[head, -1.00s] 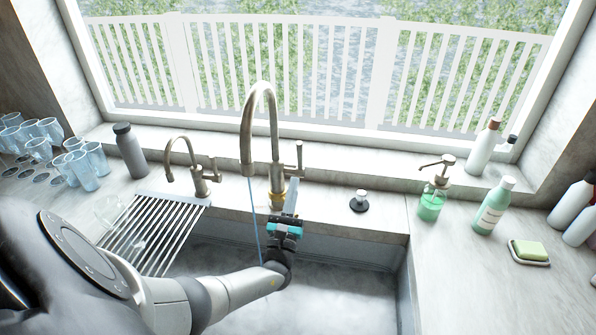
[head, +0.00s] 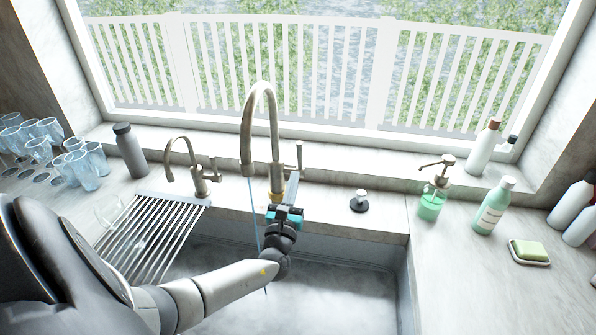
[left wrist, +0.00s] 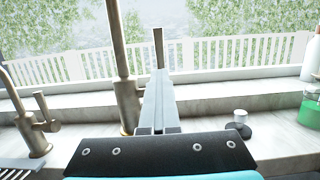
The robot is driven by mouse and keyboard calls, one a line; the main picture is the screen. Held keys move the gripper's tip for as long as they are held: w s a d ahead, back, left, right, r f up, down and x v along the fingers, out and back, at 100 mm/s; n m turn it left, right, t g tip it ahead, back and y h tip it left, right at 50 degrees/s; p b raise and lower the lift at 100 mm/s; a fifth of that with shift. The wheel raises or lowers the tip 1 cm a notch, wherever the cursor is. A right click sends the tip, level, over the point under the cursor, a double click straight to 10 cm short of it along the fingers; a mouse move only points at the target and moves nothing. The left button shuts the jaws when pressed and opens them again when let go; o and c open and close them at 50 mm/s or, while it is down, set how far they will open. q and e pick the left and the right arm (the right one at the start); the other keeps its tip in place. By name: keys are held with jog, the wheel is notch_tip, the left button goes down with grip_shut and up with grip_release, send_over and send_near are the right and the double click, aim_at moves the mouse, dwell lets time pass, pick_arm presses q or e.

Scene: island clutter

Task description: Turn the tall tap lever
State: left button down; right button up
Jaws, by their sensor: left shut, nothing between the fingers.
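The tall tap (head: 275,140) is a brushed-metal gooseneck behind the sink. Its lever (head: 299,158) stands upright on the right side of the tap body, and a thin blue stream hangs from the spout. My left gripper (head: 293,182) is shut and empty, its fingers pointing up just in front of the lever. In the left wrist view the lever (left wrist: 158,46) rises behind the shut fingertips, which hide its lower part; the tall tap (left wrist: 123,80) stands to their left. I cannot tell whether the fingers touch the lever.
A smaller tap (head: 186,165) stands left of the tall one, by a drying rack (head: 150,235). A black and metal sink plug (head: 359,202), a soap dispenser (head: 432,200) and a green bottle (head: 493,207) stand to the right. The sink (head: 340,290) lies below my arm.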

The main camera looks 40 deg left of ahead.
aim_at(299, 157)
pick_arm(q)
jog(key=shift+r, duration=0.15)
jog(key=shift+w+a+r+g+h, duration=0.1)
jog(key=shift+w+r+g+h, duration=0.15)
jog(key=shift+r+g, duration=0.25)
jog(key=shift+w+a+r+g+h, duration=0.1)
jog(key=shift+w+r+g+h, duration=0.15)
jog(key=shift+g, duration=0.35)
jog(key=shift+w+a+r+g+h, duration=0.25)
jog(key=shift+w+r+g+h, duration=0.15)
jog(key=shift+r+g, duration=0.3)
jog(key=shift+w, duration=0.1)
jog(key=shift+g, duration=0.3)
jog(key=c, duration=1.1)
grip_release()
